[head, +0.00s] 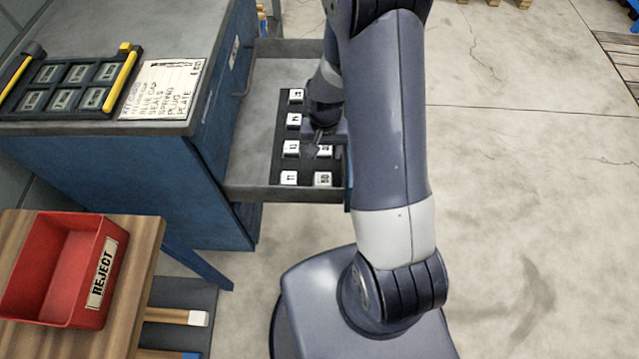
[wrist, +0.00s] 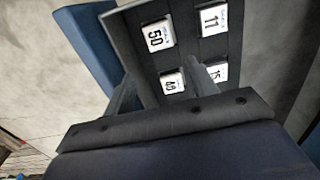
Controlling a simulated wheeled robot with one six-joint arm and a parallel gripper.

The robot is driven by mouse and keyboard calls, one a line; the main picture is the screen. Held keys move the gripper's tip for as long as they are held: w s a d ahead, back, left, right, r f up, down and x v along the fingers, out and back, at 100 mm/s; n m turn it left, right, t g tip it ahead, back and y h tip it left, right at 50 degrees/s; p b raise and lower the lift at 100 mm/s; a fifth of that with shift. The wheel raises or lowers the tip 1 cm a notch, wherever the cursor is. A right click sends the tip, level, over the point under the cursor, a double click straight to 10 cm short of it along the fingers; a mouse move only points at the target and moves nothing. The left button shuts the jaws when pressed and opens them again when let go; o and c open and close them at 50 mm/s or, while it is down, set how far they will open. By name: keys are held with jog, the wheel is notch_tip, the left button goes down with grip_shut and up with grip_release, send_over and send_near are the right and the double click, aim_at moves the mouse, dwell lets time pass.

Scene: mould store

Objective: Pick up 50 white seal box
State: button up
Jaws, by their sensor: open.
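The white seal box marked 50 (head: 323,179) sits in the near right part of a dark insert in an open drawer. In the wrist view the 50 box (wrist: 157,35) is at the upper middle, ahead of the fingers. My gripper (head: 325,143) is over the insert, just behind the 50 box in the head view. In the wrist view my gripper (wrist: 158,75) is open, its two fingers apart, with the white box marked 49 (wrist: 172,80) showing between them. Nothing is held. My arm hides part of the insert in the head view.
The open drawer (head: 250,194) holds several other white numbered boxes, including 11 (head: 289,178) beside the 50 box. A blue cabinet (head: 110,180) carries a black tray and a paper list (head: 160,88). A red reject bin (head: 40,290) stands at the lower left.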

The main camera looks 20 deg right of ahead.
notch_tip(320, 180, down, 2)
send_over(323, 177)
jog(key=f, duration=0.4)
jog(key=shift+w+d+f+b, duration=0.1)
jog(key=shift+w+f+b, duration=0.15)
jog(key=shift+f+b, duration=0.15)
jog(key=shift+s+f, duration=0.15)
jog(key=shift+f, duration=1.2)
jog(key=shift+s+f, duration=0.1)
jog(key=shift+f, duration=1.2)
jog(key=c, duration=0.7)
